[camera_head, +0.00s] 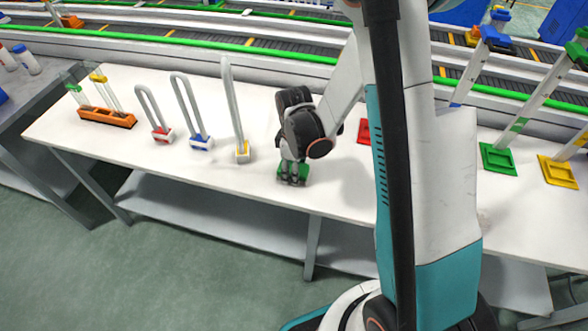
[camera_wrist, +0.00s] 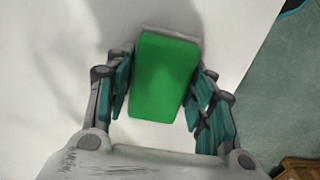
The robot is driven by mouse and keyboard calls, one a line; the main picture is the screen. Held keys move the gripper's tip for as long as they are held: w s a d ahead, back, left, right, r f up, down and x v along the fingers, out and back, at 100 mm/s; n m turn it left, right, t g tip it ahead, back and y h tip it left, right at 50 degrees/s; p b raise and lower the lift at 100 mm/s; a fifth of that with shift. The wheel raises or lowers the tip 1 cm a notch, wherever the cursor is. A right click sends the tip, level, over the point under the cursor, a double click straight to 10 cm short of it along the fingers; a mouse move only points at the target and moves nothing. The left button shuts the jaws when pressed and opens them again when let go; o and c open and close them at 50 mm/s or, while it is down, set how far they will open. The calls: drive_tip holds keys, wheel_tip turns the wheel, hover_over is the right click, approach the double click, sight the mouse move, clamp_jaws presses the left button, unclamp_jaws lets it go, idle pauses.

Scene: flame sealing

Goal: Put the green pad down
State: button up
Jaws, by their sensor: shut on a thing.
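The green pad (camera_wrist: 163,80) is a flat green block between the two fingers of my gripper (camera_wrist: 160,95) in the wrist view. In the head view the green pad (camera_head: 284,173) shows at the fingertips of my gripper (camera_head: 292,178), low over the white table (camera_head: 335,195) near its front edge. My gripper points down and is shut on the pad. I cannot tell whether the pad touches the table top.
To the left stand U-shaped tubes in a yellow base (camera_head: 243,156), a blue base (camera_head: 201,143) and a red base (camera_head: 162,135). An orange rack (camera_head: 107,118) is at far left. A red pad (camera_head: 364,131), green stand (camera_head: 498,158) and yellow stand (camera_head: 557,171) are to the right.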

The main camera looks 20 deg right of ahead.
drive_tip(key=shift+s+f, duration=0.15)
drive_tip(key=shift+f, duration=0.15)
drive_tip(key=o, duration=1)
drive_tip(key=shift+o, duration=0.6)
drive_tip(key=s+r+m+t+p, duration=0.2)
drive_tip(key=s+r+p, duration=0.1)
drive_tip(key=r, duration=1)
drive_tip(key=s+r+m+t+p, duration=0.1)
drive_tip(key=s+r+m+p, duration=0.15)
drive_tip(key=r, duration=0.95)
drive_tip(key=s+r+m+t, duration=0.4)
drive_tip(key=s+r+m, duration=0.2)
drive_tip(key=s, duration=0.3)
drive_tip(key=shift+r, duration=0.45)
